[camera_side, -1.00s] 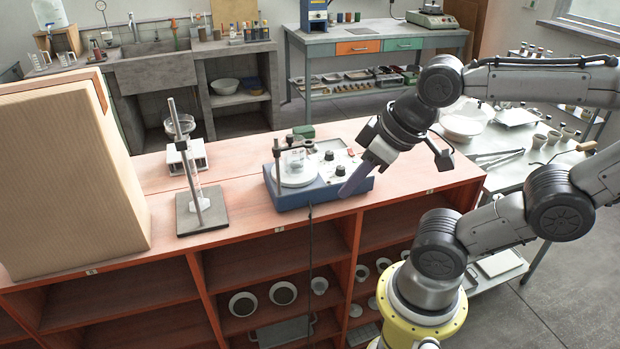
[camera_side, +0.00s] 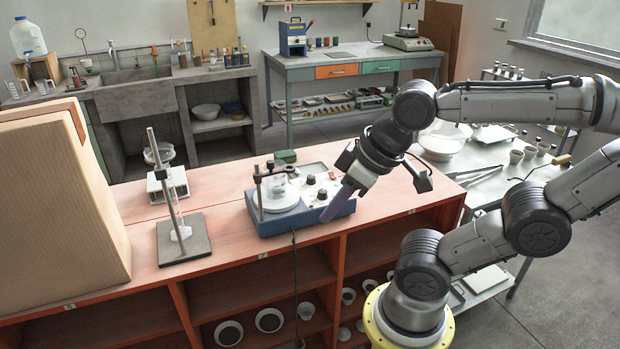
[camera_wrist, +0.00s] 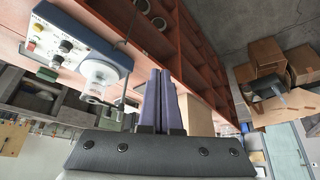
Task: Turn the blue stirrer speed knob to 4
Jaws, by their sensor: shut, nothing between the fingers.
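The blue stirrer (camera_side: 300,222) sits on the red-brown bench top with a white round plate and a clear vessel on it. Dark knobs stand on its light top panel, one near the front (camera_side: 322,194) and one farther back (camera_side: 310,180). Their settings are too small to read, and I cannot tell which is the speed knob. In the wrist view the stirrer (camera_wrist: 112,52) is at upper left, apart from the shut fingers (camera_wrist: 160,72).
A thin post with a clamp (camera_side: 258,195) rises from the stirrer's left. A retort stand (camera_side: 184,240) and a large pale wooden box (camera_side: 55,200) stand farther left. A cable hangs down the shelf front. A side table (camera_side: 500,180) with bowls is at right.

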